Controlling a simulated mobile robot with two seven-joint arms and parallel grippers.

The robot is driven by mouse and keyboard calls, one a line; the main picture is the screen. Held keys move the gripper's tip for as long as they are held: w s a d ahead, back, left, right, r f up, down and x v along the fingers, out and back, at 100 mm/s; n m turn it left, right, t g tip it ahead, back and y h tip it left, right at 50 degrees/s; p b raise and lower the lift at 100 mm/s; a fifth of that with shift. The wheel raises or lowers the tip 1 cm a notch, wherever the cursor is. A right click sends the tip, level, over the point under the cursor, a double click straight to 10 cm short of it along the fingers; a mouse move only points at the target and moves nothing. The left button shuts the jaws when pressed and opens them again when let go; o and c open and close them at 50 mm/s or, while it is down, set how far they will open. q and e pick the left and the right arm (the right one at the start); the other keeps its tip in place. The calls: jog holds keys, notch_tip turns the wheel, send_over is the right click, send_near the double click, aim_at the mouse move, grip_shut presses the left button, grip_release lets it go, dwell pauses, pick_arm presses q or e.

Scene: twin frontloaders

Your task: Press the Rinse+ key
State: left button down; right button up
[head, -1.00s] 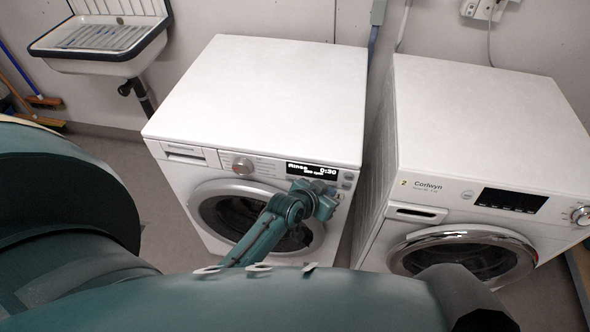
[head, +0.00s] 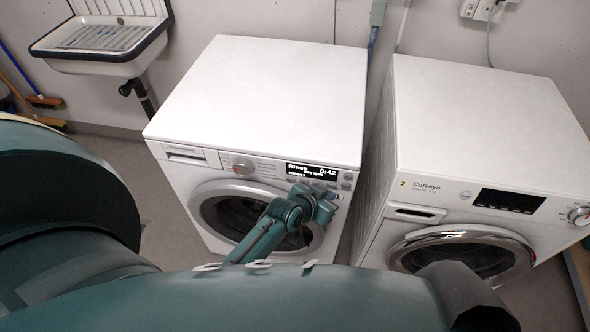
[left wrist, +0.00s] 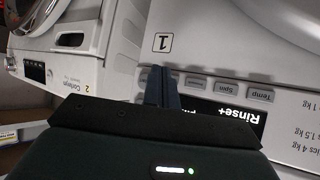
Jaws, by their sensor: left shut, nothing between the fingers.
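The left washer (head: 255,105) has a dark display (head: 311,171) that reads a word starting "Rinse" and 0:42. My left gripper (head: 326,205) is at the right end of its front panel, just below the display. In the left wrist view the panel is upside down and the display (left wrist: 236,116) reads "Rinse+". Grey keys, including Temp (left wrist: 260,95) and Spin (left wrist: 229,89), line the display's edge. My left gripper's fingers (left wrist: 162,82) are shut and empty, at the row's end by the "1" label. They hide what is under their tips; I cannot tell whether they touch a key.
A second washer, marked Corlwyn (head: 480,130), stands to the right across a narrow gap. Its display (head: 508,200) is dark. The left washer's round door (head: 225,212) lies behind my forearm. A sink (head: 100,42) hangs at the back left.

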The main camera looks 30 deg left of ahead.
pick_arm(q)
jog(key=s+p, duration=0.1)
jog(key=s, duration=0.1)
jog(key=s+d+p, duration=0.1)
jog(key=s+p, duration=0.1)
jog(key=s, duration=0.1)
jog(key=shift+s+d, duration=0.35)
jog(key=shift+s, duration=0.15)
jog(key=shift+s+d, duration=0.15)
jog(key=shift+s, duration=0.2)
jog(key=shift+s+d, duration=0.1)
jog(key=shift+s, duration=0.15)
dwell(0.3)
